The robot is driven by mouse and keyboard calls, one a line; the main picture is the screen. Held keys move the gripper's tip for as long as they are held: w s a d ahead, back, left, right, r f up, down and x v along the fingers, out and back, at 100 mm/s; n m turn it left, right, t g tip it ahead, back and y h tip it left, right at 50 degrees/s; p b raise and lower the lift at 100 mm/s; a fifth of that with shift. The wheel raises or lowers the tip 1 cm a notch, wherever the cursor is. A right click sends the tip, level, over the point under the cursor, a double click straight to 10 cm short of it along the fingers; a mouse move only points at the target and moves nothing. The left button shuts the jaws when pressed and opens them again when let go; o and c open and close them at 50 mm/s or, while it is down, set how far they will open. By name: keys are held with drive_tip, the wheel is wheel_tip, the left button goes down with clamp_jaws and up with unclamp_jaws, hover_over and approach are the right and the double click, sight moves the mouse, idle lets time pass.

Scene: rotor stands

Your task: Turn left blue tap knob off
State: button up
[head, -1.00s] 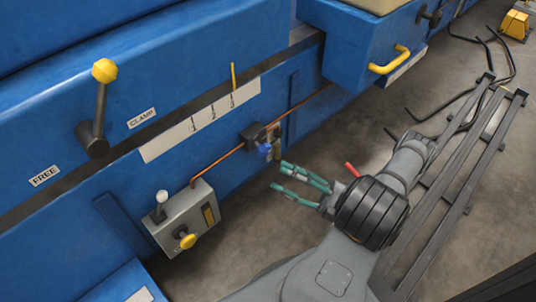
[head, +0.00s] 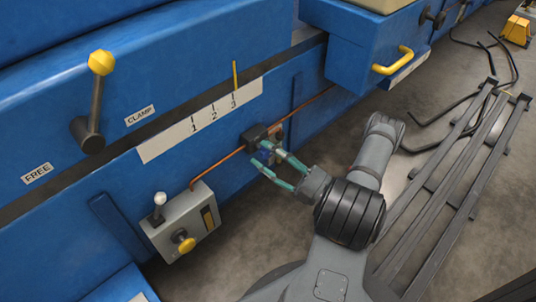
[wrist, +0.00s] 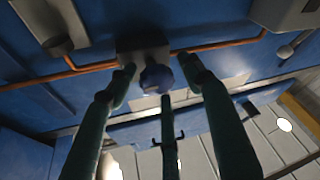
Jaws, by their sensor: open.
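The blue tap knob (head: 267,157) is on a dark valve block (head: 253,137) on the blue machine's side panel. It is partly hidden behind my fingers in the head view. In the wrist view the round blue knob (wrist: 157,79) sits in front of the grey block, between my two outer fingertips. My gripper (head: 259,153) has green fingers and is open around the knob. In the wrist view my gripper (wrist: 157,68) has one fingertip on each side of the knob, and I cannot tell whether they touch it. Only one blue knob is distinguishable.
A copper pipe (head: 222,161) runs along the panel to the block. A grey control box (head: 185,222) with a yellow knob is at lower left. A blue drawer unit with a yellow handle (head: 393,62) juts out at upper right. Metal rails (head: 440,185) lie on the floor at right.

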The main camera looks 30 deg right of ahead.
drive_tip(key=c, duration=0.3)
drive_tip(key=shift+s+a, duration=0.1)
drive_tip(key=c, duration=0.8)
